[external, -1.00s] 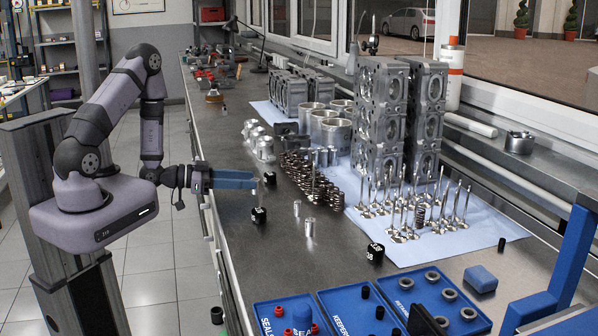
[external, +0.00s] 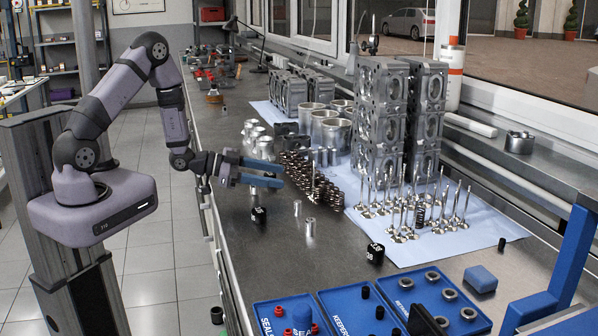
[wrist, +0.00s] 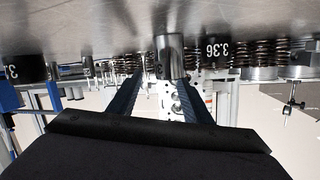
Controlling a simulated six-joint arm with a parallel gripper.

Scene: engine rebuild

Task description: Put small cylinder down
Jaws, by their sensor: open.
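My gripper (external: 281,175) is open above the left part of the bench, with its two blue fingers pointing right and spread apart. In the wrist view the fingers (wrist: 162,76) have a gap between them. That view is upside down, with the bench at the top. A small silver cylinder (wrist: 169,55) stands on the bench there, in line with the gap near the fingertips; I cannot tell whether it touches a finger. In the external view two small silver cylinders stand nearer the camera, a wider one (external: 310,228) and a thinner one (external: 298,208).
Black numbered blocks stand nearby, one (external: 258,215) below the gripper and one (external: 376,253) to the right. Coil springs (external: 297,168) stand just beyond the fingertips. Valves (external: 405,225) stand on the blue cloth. Blue trays (external: 290,318) are in front. Bare bench lies around the silver cylinders.

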